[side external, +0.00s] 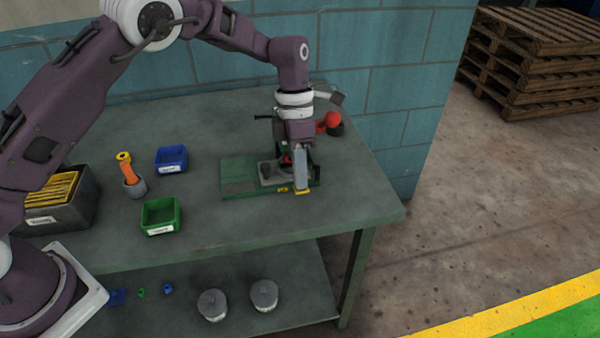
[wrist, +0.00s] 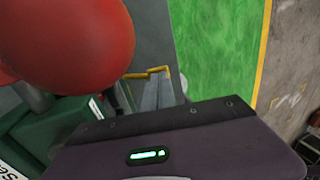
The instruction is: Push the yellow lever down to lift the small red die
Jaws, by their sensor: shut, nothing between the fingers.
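My gripper (side external: 301,188) points down at the right front of the green machine (side external: 238,177), its fingers closed and empty. In the wrist view the grey fingers (wrist: 158,93) show past the dark wrist housing. A small yellow part (wrist: 148,72) shows by the fingertips; I cannot tell whether it is the lever or part of the fingers, or whether there is contact. A small red patch (side external: 287,160) shows behind the gripper on the machine; I cannot tell whether it is the die. My gripper and wrist hide much of the machine.
A red ball (side external: 333,119) stands behind the machine; a large red ball (wrist: 82,38) fills the wrist view's upper left. A blue bin (side external: 171,159), a green bin (side external: 160,216) and an orange-handled tool (side external: 127,170) stand left. The bench (side external: 225,228) is clear in front.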

